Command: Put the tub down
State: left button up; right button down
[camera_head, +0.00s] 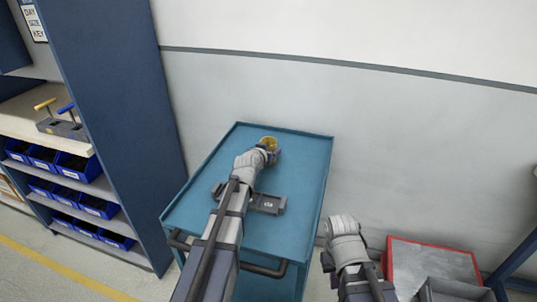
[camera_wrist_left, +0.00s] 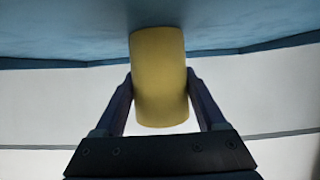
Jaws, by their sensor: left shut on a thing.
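A yellow tub (camera_head: 269,141) is over the far part of the blue cart top (camera_head: 300,180). My left gripper (camera_head: 268,151) is shut on it. In the left wrist view the tub (camera_wrist_left: 159,75) stands between the two fingers (camera_wrist_left: 160,100), with one finger at each side. Its far end meets the blue surface in that view, but I cannot tell whether it touches it. My right arm's wrist (camera_head: 345,235) is at the lower right, off the cart's right side. The right gripper's fingers are not clear to see.
A dark grey holder with a small label (camera_head: 267,203) lies on the cart top, beside my left arm. A blue shelf unit (camera_head: 115,130) with blue bins (camera_head: 78,167) stands at the left. A red-edged box (camera_head: 435,262) is on the floor at the right. The cart's right part is bare.

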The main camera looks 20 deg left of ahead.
pick_arm(q)
jog(key=shift+f, duration=0.1)
jog(key=o, duration=1.6)
jog(key=shift+r, duration=0.25)
jog(key=p+v, duration=0.4)
jog(key=v, duration=0.8)
jog(key=shift+p, duration=0.3)
